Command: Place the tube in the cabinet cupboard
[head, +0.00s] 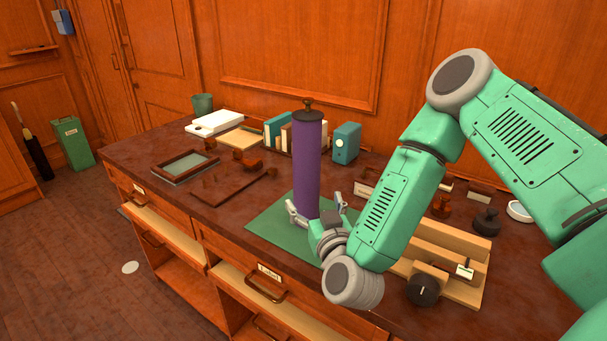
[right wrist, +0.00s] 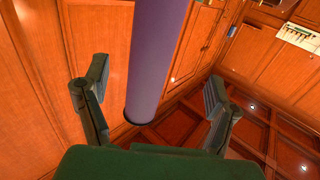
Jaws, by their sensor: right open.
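The tube (head: 306,165) is purple with a dark knobbed cap and stands upright on the green mat (head: 268,228) on the cabinet top. My right gripper (head: 316,208) is open low at the tube, with its fingers spread to either side. In the right wrist view the tube (right wrist: 158,60) shows between the two open fingers, with a gap on each side. The cabinet (head: 222,240) has labelled drawer fronts with handles and open cupboard spaces (head: 185,285) below. My left gripper is not in view.
Beside the mat are a wooden organizer (head: 455,250) and a dark round knob-like piece (head: 423,290). Behind stand books (head: 280,132) and a teal box file (head: 346,143). A framed tray (head: 185,166) lies left. A green bin (head: 73,142) stands on the open floor.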

